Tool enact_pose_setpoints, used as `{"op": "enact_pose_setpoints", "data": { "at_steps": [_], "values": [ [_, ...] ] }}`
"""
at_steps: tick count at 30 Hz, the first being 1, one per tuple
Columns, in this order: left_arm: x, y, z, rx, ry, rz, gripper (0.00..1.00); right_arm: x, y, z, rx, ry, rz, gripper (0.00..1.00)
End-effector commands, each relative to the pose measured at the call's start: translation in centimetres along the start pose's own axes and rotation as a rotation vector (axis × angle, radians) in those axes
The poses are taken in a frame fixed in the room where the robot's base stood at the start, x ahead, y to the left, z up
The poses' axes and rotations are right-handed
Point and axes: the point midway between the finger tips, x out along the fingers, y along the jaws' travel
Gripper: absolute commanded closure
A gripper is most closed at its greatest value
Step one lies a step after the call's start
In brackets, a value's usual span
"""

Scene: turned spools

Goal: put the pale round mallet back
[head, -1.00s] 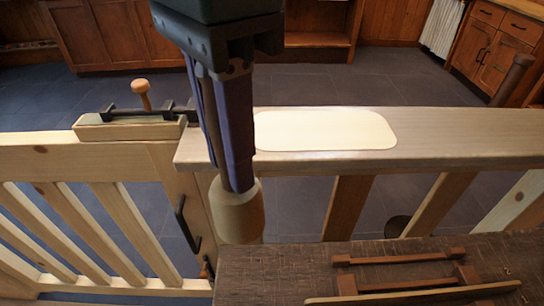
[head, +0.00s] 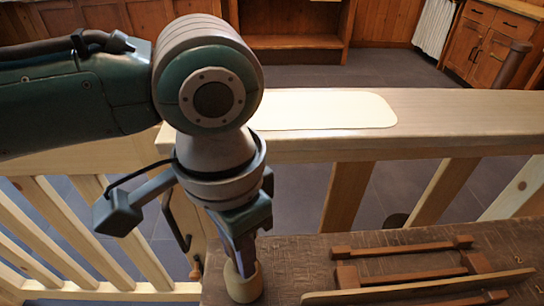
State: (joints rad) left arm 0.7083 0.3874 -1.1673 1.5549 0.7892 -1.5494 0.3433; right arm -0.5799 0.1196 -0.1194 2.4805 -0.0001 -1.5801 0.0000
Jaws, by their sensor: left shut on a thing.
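The pale round mallet (head: 243,286) is in my left gripper (head: 240,266), at the left end of the dark, rough bench top (head: 300,258). The gripper is shut on it from above and points down. Only the mallet's pale lower part shows; the rest is hidden by the fingers. I cannot tell whether it touches the bench top or hangs just above it. My right gripper is not in view.
A red-brown wooden rack (head: 415,272) with a long pale strip lies on the bench, right of the mallet. Behind runs a wooden rail (head: 460,115) bearing a cream mat (head: 320,110). A slatted gate (head: 60,225) stands left. My arm hides much of the upper left.

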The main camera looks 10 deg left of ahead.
Motion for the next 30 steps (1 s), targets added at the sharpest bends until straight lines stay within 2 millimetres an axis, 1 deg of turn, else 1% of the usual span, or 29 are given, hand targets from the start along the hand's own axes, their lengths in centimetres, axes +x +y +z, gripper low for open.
{"op": "enact_pose_setpoints", "data": {
  "at_steps": [1, 8, 12, 13, 20, 27, 30],
  "values": [
    [0.39, -0.02, 0.01, 0.0, -0.001, -0.001, 1.0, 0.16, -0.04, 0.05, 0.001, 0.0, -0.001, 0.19],
    [0.33, -0.01, -0.01, 0.0, 0.0, 0.0, 1.0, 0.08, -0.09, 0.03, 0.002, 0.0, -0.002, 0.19],
    [0.67, 0.01, -0.01, 0.0, 0.0, 0.0, 1.0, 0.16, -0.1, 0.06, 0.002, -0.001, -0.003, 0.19],
    [0.62, 0.01, -0.02, 0.0, 0.001, 0.0, 0.69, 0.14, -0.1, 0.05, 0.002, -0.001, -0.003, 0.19],
    [0.6, 0.0, 0.0, 0.0, 0.0, 0.0, 0.43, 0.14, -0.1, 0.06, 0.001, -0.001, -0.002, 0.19],
    [0.55, -0.02, -0.01, 0.0, 0.0, 0.0, 0.43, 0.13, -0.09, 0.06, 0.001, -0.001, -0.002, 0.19],
    [-0.07, -0.03, -0.03, 0.0, 0.001, -0.001, 0.43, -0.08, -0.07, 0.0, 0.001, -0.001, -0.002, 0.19]
  ]
}}
